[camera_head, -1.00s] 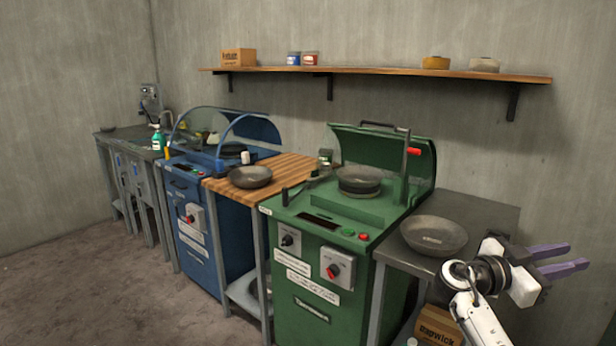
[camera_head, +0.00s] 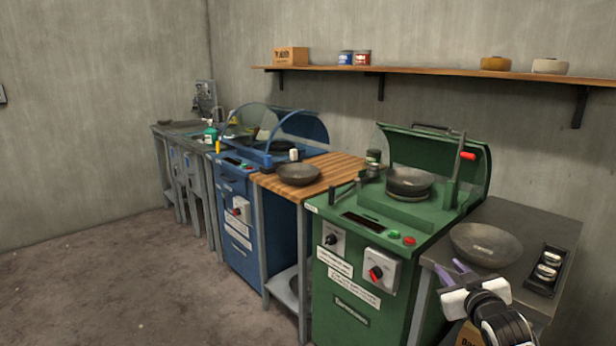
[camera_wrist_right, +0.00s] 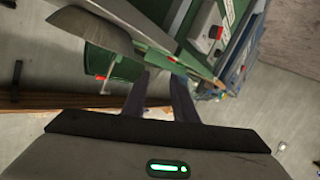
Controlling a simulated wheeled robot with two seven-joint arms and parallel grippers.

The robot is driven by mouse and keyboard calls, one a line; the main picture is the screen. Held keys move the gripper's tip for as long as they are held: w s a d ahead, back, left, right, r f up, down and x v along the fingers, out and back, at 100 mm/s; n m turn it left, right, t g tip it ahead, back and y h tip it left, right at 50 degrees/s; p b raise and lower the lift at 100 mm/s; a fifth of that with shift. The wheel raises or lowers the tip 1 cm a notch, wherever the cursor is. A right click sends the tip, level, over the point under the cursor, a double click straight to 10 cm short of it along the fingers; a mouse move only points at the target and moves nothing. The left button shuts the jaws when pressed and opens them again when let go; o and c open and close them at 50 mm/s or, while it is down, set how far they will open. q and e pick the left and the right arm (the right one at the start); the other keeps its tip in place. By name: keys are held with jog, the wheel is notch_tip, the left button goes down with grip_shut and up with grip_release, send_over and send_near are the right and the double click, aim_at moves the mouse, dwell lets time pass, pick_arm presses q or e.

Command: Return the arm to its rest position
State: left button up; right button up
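My right gripper (camera_head: 449,267) is at the lower right of the head view, by the front edge of the grey side table. Its two purple fingers are apart with nothing between them. They also show apart and empty in the right wrist view (camera_wrist_right: 163,80), with the tilted green machine beyond. My right arm comes in from the bottom right edge. My left gripper is not in view.
The green machine (camera_head: 345,285) stands left of the side table (camera_head: 525,224). A black tray (camera_head: 546,285) holds small round items. A third bowl (camera_head: 297,173) sits on a wooden top (camera_head: 335,165) beside the blue machine (camera_head: 240,215). The floor at left (camera_head: 110,270) is clear.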

jog(key=s+a+f+g+y+b, duration=0.1)
jog(key=s+a+f, duration=0.2)
jog(key=s+f, duration=0.3)
jog(key=s+a+f+g+b, duration=0.1)
jog(key=s+a+f, duration=0.2)
jog(key=f, duration=0.5)
jog(key=s+a+f+g+y+b, duration=0.1)
jog(key=s+a+f, duration=0.3)
jog(key=s, duration=0.6)
jog(key=s+a+f+g+y+b, duration=0.1)
jog(key=s+a+f, duration=0.4)
jog(key=s, duration=0.6)
jog(key=s+a+f+g+y+b, duration=0.1)
jog(key=s+a+f, duration=0.3)
jog(key=s+f, duration=0.4)
jog(key=s+g, duration=0.1)
jog(key=s, duration=0.2)
jog(key=shift+s+a+f+g, duration=0.15)
jog(key=shift+a+f+g, duration=0.15)
jog(key=shift+g, duration=0.1)
